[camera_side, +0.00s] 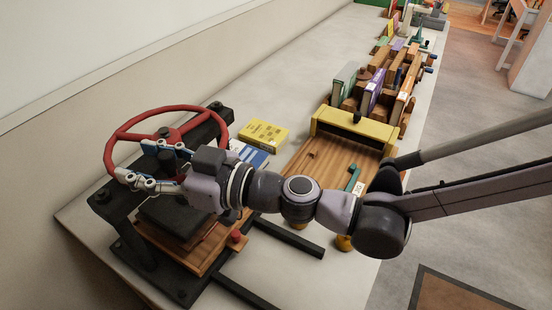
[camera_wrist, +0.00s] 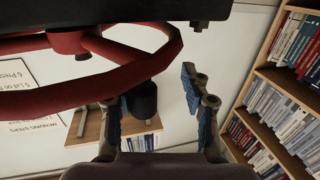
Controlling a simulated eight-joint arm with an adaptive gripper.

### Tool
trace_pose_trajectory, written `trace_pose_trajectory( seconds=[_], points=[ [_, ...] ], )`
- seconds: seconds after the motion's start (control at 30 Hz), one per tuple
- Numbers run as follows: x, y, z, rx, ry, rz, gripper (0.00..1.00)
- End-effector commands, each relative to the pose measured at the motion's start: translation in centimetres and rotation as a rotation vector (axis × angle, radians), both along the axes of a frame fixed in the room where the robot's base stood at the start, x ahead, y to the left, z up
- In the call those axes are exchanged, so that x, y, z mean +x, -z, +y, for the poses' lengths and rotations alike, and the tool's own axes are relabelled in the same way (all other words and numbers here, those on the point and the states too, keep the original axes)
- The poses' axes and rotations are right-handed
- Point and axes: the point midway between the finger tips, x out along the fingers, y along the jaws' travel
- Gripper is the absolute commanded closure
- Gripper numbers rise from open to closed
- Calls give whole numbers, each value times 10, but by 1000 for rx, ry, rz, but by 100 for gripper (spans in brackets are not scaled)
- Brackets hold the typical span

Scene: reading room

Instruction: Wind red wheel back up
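The red wheel (camera_side: 215,122) lies level on top of a black press frame (camera_side: 117,220), at the left in the side view. Its rim and a spoke fill the upper left of the wrist view (camera_wrist: 150,66). A black upright handle (camera_wrist: 144,102) joins the rim. My gripper (camera_side: 138,160) is at the near side of the wheel. In the wrist view its blue-padded fingers (camera_wrist: 151,90) are apart, one on each side of the handle. The handle is closer to the left finger; a gap shows on the right. Contact with the left finger is unclear. The near rim is partly hidden by my gripper.
A dark plate (camera_side: 176,222) lies on the wooden board under the wheel. A yellow book (camera_side: 264,135) and a blue book (camera_side: 248,153) lie right beside the press. A wooden stand with a yellow bar (camera_side: 354,131) and upright books stand further right. A wall runs behind the table.

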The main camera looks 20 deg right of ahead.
Motion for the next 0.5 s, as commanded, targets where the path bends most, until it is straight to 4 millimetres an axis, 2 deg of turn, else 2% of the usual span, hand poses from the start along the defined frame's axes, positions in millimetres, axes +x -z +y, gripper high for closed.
trace_pose_trajectory(
  seconds=[0.27, 0.5],
  points=[
    [1, 0, 17, -1, 148, 1, 56],
    [-24, 0, -15, -1, 156, 1, 56]
  ],
)
